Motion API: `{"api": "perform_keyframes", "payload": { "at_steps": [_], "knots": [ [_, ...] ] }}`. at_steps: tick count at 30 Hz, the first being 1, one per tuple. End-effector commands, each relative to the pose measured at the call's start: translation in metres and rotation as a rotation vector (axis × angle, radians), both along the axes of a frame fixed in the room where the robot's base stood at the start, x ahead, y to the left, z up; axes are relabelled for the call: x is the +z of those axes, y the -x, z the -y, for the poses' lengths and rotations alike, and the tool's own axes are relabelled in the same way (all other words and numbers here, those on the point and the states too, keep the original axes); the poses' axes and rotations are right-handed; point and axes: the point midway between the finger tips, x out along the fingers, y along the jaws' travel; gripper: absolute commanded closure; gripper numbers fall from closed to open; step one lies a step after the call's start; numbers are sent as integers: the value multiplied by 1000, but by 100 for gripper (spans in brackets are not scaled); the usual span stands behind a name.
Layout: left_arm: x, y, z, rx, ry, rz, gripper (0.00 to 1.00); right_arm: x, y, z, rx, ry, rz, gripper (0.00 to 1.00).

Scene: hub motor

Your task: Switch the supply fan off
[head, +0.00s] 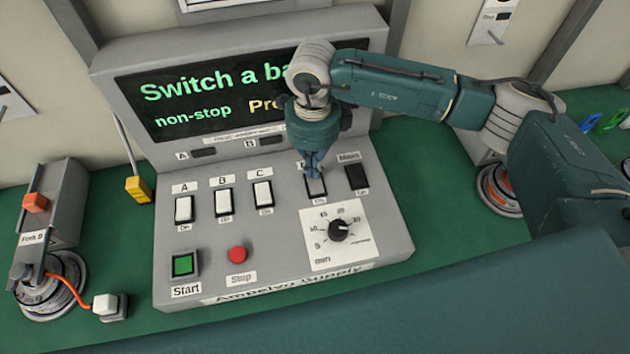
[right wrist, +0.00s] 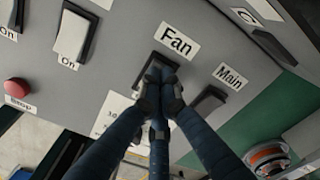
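The fan switch (head: 316,187) is a rocker on the grey control panel (head: 285,225), between the white C switch and the dark Main switch. My right gripper (head: 313,168) points down at it from above, its fingers together with nothing seen between them. In the right wrist view, the gripper's fingertips (right wrist: 161,84) are at the fan switch (right wrist: 153,67) under the "Fan" label and cover much of it. I cannot tell whether they touch it or which way it is tipped. My left gripper is not in view.
The Main switch (head: 357,177) is close on the right. White switches A (head: 184,208), B (head: 223,202) and C (head: 263,195) are to the left. Below are a green start button (head: 184,264), a red stop button (head: 238,253) and a black dial (head: 340,230). A screen (head: 215,95) stands behind.

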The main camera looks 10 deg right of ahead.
Motion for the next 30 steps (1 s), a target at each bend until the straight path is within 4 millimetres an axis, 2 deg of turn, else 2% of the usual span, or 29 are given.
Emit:
{"api": "perform_keyframes", "payload": {
  "at_steps": [19,30],
  "knots": [
    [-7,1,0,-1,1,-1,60,-7,0,0,0,0,-1,100],
    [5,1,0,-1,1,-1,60,19,0,0,1,0,0,100]
  ]
}}
